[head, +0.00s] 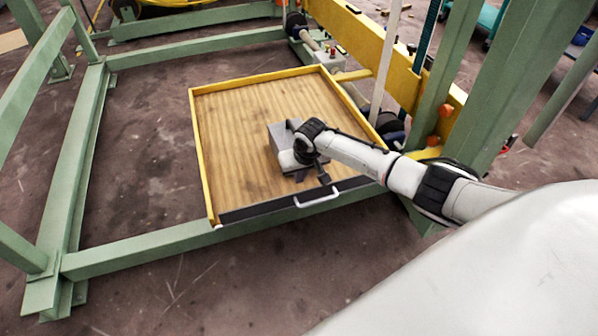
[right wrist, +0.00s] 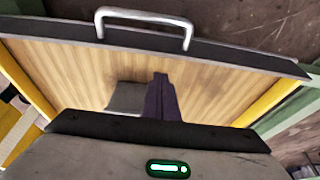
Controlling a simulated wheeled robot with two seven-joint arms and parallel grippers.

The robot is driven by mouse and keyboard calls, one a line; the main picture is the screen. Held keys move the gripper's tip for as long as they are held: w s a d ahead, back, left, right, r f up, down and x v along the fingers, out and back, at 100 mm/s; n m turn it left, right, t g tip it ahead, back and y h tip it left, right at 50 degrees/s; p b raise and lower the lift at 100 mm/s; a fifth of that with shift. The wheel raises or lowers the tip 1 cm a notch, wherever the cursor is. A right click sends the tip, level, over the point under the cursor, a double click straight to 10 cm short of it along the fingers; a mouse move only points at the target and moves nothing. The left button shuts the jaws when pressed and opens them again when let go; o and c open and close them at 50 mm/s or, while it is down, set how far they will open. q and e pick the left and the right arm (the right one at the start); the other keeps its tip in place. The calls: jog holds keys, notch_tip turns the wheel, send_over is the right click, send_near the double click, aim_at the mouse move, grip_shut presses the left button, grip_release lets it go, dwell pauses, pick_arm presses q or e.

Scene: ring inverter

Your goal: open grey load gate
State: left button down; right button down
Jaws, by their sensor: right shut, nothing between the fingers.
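The grey load gate (head: 270,209) is a dark bar along the near edge of a wooden-floored tray (head: 235,130) with yellow sides. A pale handle (head: 318,197) sits on the gate; it also shows at the top of the right wrist view (right wrist: 145,22). The gate stands along the tray edge. My right gripper (head: 300,177) is over the tray, behind the gate as seen from the head. Its dark fingers (right wrist: 161,98) are shut and empty, apart from the handle in the wrist view. My left gripper is out of view.
Green frame beams (head: 150,248) surround the tray. A yellow beam (head: 365,50) and a green post (head: 500,90) stand at the right.

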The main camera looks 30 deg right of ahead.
aim_at(304, 191)
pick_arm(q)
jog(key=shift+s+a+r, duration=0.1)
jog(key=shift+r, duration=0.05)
pick_arm(e)
jog(key=shift+s+a, duration=0.2)
jog(key=shift+s, duration=0.45)
jog(key=shift+s+a, duration=0.15)
jog(key=shift+s, duration=0.5)
jog(key=shift+s+a+t+p, duration=0.1)
jog(key=shift+s+t+p, duration=0.25)
jog(key=shift+p, duration=0.3)
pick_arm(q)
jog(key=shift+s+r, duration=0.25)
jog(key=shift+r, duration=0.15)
pick_arm(e)
jog(key=shift+a, duration=0.1)
pick_arm(q)
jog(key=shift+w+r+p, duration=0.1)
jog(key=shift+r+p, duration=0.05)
jog(key=shift+p, duration=0.25)
pick_arm(e)
jog(key=shift+s+t, duration=0.2)
jog(key=shift+t, duration=0.05)
